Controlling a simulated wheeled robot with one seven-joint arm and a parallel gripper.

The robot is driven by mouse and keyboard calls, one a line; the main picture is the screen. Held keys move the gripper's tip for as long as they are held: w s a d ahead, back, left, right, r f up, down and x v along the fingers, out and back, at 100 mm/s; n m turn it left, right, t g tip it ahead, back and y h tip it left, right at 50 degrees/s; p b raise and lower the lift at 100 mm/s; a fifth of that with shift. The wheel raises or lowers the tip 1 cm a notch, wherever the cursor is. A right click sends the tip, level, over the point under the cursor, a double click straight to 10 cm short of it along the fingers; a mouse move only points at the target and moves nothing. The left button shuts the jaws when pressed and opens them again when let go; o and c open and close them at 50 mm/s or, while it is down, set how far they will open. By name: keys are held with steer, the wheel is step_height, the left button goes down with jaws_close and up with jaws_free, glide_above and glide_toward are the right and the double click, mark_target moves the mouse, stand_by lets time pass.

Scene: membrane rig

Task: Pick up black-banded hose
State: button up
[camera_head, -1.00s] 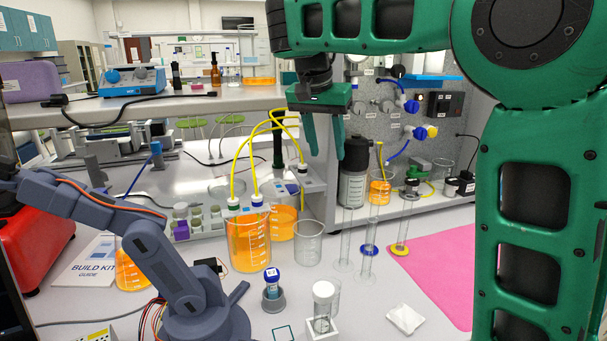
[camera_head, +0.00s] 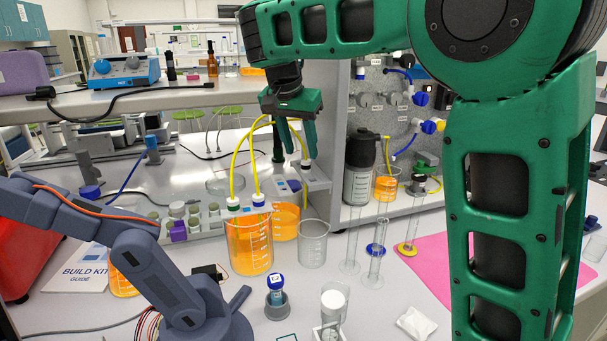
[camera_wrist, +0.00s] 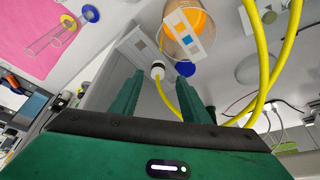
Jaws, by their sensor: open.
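Yellow hoses arch over the orange-filled beaker (camera_head: 248,246). One hose end, a white connector with a dark band (camera_head: 305,164), sits at the small bracket right of the beakers. I take it as the black-banded hose; in the wrist view its white, dark-banded connector (camera_wrist: 157,71) shows between and beyond my fingertips. My gripper (camera_head: 298,150) points down with its jaws apart, just above that connector. In the wrist view my gripper (camera_wrist: 159,82) has nothing clamped. A blue cap (camera_wrist: 185,68) shows by the right fingertip. Contact with the hose cannot be told.
A thicker yellow hose loop (camera_wrist: 262,60) passes close right of my fingers. A second orange beaker (camera_head: 285,221) and an empty beaker (camera_head: 313,245) stand below. Glass cylinders (camera_head: 376,255) stand to the right. A grey-blue small arm (camera_head: 150,260) occupies the front left.

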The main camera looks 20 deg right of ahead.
mark_target(305, 161)
steer(key=shift+x, duration=2.35)
steer(key=shift+s+d, duration=0.1)
jaws_close()
steer(key=shift+r, duration=0.1)
